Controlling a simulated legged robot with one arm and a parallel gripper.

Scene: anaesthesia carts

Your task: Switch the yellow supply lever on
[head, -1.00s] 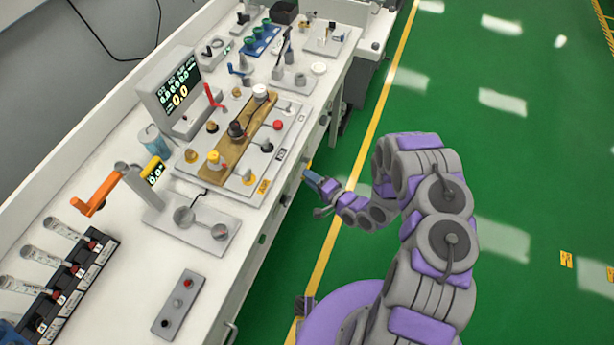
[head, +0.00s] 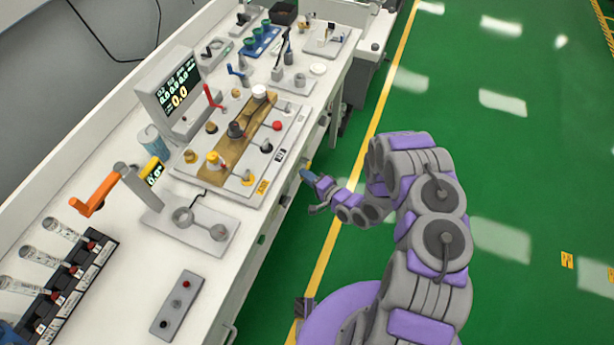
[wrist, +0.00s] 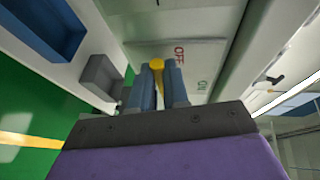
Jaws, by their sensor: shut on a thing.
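The yellow supply lever (wrist: 157,64) shows in the wrist view between the two blue fingers of my gripper (wrist: 159,72). The fingers are shut on it, one on each side, and hide part of its shaft. A pale panel (wrist: 150,50) behind it carries a red OFF mark (wrist: 180,55) and a green ON mark (wrist: 202,86). The lever's knob is nearer the OFF mark. In the head view my gripper (head: 308,173) is at the front side of the cart (head: 262,232), below the worktop edge, with a small bit of yellow at its fingertips.
The worktop holds a board with several knobs (head: 236,130), a display (head: 170,92), an orange-handled crank (head: 95,193) and a grey button box (head: 178,304). A grey block (wrist: 102,76) and a blue bin (wrist: 48,30) lie left of my gripper. Green floor (head: 500,150) is open to the right.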

